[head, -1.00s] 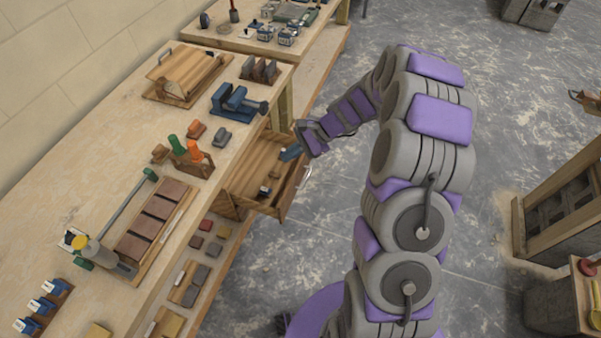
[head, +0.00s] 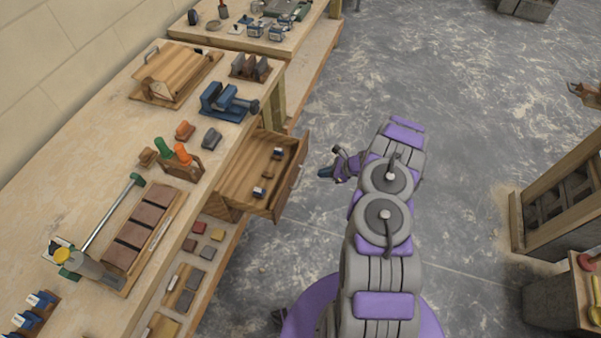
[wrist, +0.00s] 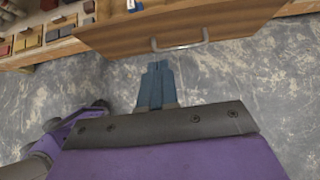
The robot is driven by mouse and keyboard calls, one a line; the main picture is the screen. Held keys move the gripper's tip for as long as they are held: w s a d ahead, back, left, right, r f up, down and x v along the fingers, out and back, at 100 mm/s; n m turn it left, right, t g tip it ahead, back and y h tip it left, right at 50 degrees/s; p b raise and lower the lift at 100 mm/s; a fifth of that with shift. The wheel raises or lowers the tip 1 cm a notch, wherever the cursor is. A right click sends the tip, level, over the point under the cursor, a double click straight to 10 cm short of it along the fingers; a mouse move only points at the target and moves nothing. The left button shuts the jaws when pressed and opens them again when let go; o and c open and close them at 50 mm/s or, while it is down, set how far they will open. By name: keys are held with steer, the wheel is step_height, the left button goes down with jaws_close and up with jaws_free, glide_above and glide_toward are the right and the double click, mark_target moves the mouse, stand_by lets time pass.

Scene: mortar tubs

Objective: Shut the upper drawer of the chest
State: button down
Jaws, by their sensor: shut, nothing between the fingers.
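The upper drawer (head: 262,184) of the chest under the workbench is pulled out, and its inside with a few small items is visible from above. In the wrist view the wooden drawer front (wrist: 140,36) spans the top, with a grey bar handle (wrist: 180,42) on it. My gripper (head: 325,173) is to the right of the drawer front, over the concrete floor, apart from it. In the wrist view the blue fingers (wrist: 158,66) are together and empty, pointing at the front just below the handle.
The workbench (head: 100,155) holds a blue vise (head: 226,101), a tool caddy (head: 180,162) and a long-handled tool (head: 108,215). A lower shelf (head: 172,328) carries several small blocks. Bare floor (head: 430,90) lies to the right. A wooden rack (head: 560,200) stands at the far right.

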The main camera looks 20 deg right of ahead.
mark_target(290, 175)
steer(key=shift+w+a+r+b+x, duration=0.2)
steer(key=shift+r+b+x, duration=0.25)
steer(key=shift+x, duration=1.65)
steer(key=shift+w+a+r+b+x, duration=0.25)
steer(key=shift+b+x, duration=0.45)
steer(key=shift+x, duration=1.45)
steer(key=shift+w+a+r+b+x, duration=0.25)
steer(key=shift+b+x, duration=0.3)
steer(key=shift+x, duration=1.55)
steer(key=shift+s, duration=0.1)
